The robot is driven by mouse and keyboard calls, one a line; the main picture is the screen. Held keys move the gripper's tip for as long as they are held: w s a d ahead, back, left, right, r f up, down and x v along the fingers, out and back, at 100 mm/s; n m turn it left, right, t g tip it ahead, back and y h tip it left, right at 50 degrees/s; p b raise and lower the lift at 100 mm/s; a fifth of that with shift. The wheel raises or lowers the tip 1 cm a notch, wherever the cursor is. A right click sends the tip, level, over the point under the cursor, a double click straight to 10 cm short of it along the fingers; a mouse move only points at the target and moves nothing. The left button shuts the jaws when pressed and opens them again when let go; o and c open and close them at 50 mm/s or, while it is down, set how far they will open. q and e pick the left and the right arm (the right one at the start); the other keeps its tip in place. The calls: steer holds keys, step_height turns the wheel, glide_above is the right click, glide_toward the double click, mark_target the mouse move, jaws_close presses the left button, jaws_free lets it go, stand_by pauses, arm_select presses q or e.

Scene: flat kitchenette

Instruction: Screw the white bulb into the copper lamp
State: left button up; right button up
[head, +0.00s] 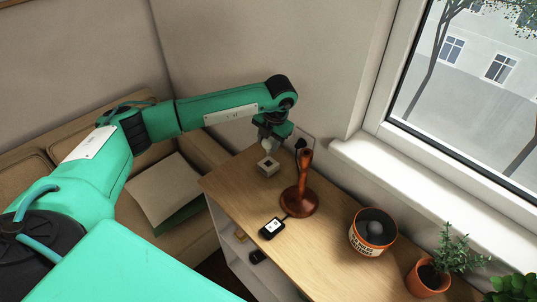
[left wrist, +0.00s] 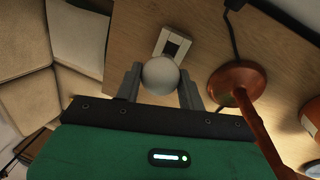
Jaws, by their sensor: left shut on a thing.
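My left gripper (head: 267,142) is over the far left end of the wooden table. It is shut on the white bulb (left wrist: 160,76), a round globe between its two fingers in the left wrist view. The bulb's lower end is hidden there. The copper lamp (head: 300,196) stands upright on the table, right of the gripper, with a round base and a slim stem. Its base (left wrist: 236,78) also shows at the right in the left wrist view. The bulb is apart from the lamp. My right gripper is not in view.
A small white box (head: 267,167) with a dark opening sits below my left gripper. A small dark device (head: 271,228) lies in front of the lamp. An orange-rimmed tin (head: 373,240) with a grey ball and a potted plant (head: 430,278) stand right. The window sill (head: 430,187) borders the table.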

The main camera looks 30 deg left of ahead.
arm_select(q)
step_height(320, 180, up, 14)
steer(key=b, duration=0.3)
steer(key=shift+f, duration=0.2)
